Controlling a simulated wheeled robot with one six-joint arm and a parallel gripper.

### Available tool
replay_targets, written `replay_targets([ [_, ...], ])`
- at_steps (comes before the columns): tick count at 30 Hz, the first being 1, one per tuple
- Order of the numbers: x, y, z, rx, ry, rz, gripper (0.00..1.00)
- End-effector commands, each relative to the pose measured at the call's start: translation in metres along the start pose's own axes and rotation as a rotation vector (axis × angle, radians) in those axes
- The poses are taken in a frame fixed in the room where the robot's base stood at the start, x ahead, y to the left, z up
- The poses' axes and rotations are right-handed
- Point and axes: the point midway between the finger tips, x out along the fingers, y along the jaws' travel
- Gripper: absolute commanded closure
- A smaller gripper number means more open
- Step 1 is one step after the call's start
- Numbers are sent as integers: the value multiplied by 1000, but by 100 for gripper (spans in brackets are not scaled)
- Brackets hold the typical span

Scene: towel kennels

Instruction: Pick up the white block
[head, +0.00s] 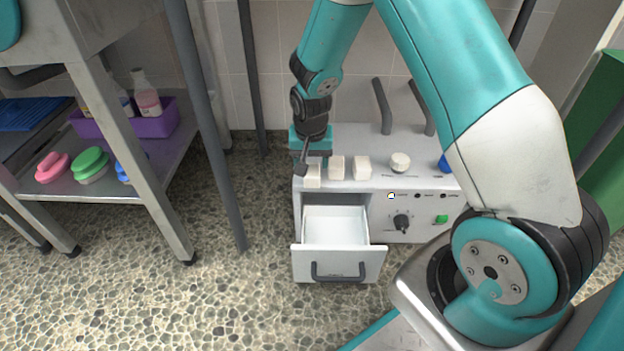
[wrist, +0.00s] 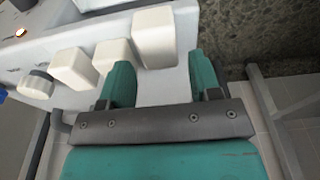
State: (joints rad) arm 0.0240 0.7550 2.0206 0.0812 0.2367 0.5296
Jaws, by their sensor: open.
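Three white blocks stand in a row on the top front edge of a white drawer unit. In the head view they are the left block (head: 312,174), the middle block (head: 337,167) and the right block (head: 362,168). My gripper (head: 305,160) is over the left end of the unit, close by the left block. In the wrist view my gripper (wrist: 160,76) is open and empty, and the end block (wrist: 153,37) is just ahead of the gap between the teal fingers. The other two blocks (wrist: 112,54) (wrist: 74,69) lie to the left, outside the fingers.
A round white knob (head: 399,161) stands right of the blocks, with a blue one (head: 445,163) beyond. An open, empty drawer (head: 338,262) juts out below the blocks. A steel shelf (head: 110,190) with brushes and a purple basket (head: 150,124) stands at left. Stone floor is clear between.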

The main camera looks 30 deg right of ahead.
Motion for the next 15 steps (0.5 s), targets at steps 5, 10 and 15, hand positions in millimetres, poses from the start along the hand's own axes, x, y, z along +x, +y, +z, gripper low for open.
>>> replay_targets([
  [5, 31, 3, 2, 1, -1, 0, 43],
  [10, 45, 2, 1, 1, -1, 0, 43],
  [15, 42, 2, 1, 0, -1, 0, 43],
])
